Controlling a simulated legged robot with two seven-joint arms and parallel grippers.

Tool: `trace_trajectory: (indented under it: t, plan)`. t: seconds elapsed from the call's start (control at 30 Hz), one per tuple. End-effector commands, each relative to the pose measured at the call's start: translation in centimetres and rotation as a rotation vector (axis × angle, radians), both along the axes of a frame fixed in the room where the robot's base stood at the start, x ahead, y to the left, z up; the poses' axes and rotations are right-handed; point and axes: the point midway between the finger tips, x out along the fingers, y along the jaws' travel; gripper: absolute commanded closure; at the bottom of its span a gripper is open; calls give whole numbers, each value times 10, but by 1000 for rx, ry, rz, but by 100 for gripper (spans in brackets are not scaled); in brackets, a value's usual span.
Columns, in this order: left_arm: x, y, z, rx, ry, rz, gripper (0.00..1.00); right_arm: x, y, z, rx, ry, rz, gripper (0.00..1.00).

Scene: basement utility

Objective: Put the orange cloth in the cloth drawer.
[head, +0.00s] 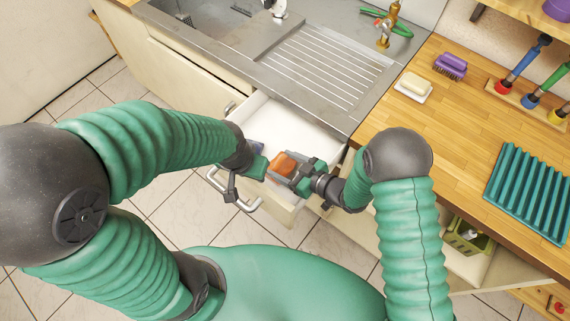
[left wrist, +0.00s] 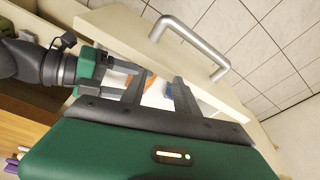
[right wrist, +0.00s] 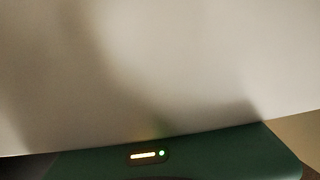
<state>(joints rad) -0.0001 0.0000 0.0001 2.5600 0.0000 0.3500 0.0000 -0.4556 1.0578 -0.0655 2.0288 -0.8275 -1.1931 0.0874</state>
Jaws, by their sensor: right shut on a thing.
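The orange cloth (head: 282,163) is a small bundle held in my right gripper (head: 291,172), over the front part of the open white drawer (head: 290,122). A little orange also shows in the left wrist view (left wrist: 151,79), beside my right gripper (left wrist: 104,72). My left gripper (head: 247,174) is at the drawer's front left, near the metal handle (head: 246,204). I cannot tell whether the orange cloth touches the drawer floor. A pale close surface fills the right wrist view.
The steel sink counter (head: 325,65) is above the drawer. The wooden worktop (head: 460,115) at right holds a soap dish (head: 413,87) and teal rack (head: 528,190).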

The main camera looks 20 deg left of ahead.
Motion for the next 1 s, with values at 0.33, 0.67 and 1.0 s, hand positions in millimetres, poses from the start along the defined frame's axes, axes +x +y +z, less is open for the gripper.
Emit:
trace_trajectory:
  t: [0.33,0.67,1.0]
  plan:
    - [0,0,-3,0,0,0,64,-4,-5,-12,-24,5,3,11]
    - [0,0,7,0,-1,0,64,-7,-20,7,-24,7,-2,11]
    - [0,0,11,0,0,0,64,-35,-93,45,-13,3,-3,11]
